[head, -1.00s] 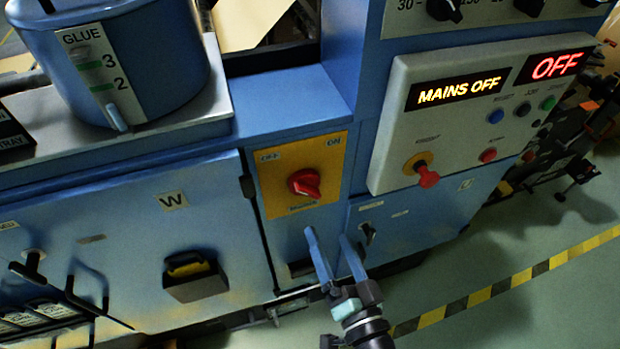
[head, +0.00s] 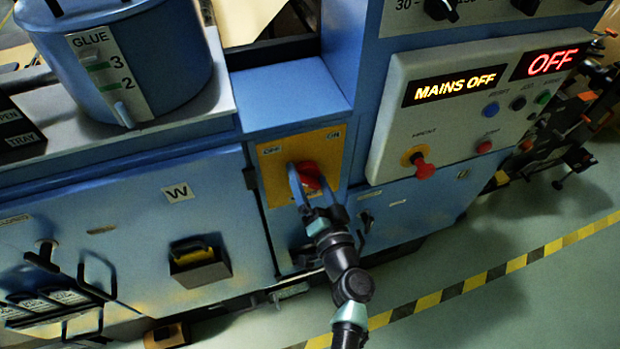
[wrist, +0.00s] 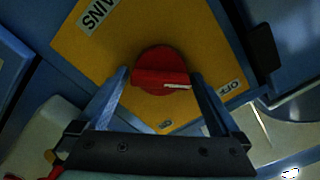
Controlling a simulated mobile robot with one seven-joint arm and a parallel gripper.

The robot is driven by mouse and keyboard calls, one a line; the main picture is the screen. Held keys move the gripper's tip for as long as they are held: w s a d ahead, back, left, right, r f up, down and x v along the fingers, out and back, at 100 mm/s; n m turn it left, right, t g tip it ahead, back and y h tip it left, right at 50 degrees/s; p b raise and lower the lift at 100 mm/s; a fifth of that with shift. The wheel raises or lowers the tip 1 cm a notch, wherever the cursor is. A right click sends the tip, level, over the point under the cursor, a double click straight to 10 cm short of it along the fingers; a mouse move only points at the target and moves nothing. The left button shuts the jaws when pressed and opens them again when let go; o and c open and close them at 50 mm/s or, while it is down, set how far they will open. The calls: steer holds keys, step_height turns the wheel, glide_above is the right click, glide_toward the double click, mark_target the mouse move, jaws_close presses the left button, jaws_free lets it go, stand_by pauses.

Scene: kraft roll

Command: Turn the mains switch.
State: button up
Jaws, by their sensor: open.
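The mains switch is a red rotary knob (head: 308,174) on a yellow plate (head: 274,187) with OFF at its left and ON at its right. The display above right reads MAINS OFF (head: 455,86). My gripper (head: 311,182) is open at the knob, with its fingers on either side of it in the head view. In the wrist view the red knob (wrist: 162,72) sits between and just beyond the fingertips of my gripper (wrist: 160,80). Its pale pointer mark faces the OFF label's side. I cannot tell whether the fingers touch the knob.
A grey control panel (head: 386,160) with a red button on a yellow collar (head: 419,164) stands to the right. A blue glue pot (head: 165,60) is at the upper left.

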steer(key=c, duration=1.2)
steer(key=shift+f+m, duration=0.1)
steer(key=shift+m, duration=0.2)
steer(key=m+b, duration=0.2)
steer(key=m, duration=0.1)
steer(key=shift+f, duration=0.15)
steer(key=m+b, duration=0.1)
steer(key=m, duration=0.8)
steer(key=shift+f+m+b, duration=0.1)
steer(key=shift+m+b, duration=0.2)
steer(key=m, duration=0.4)
steer(key=shift+f+m, duration=0.1)
steer(key=shift+m, duration=0.2)
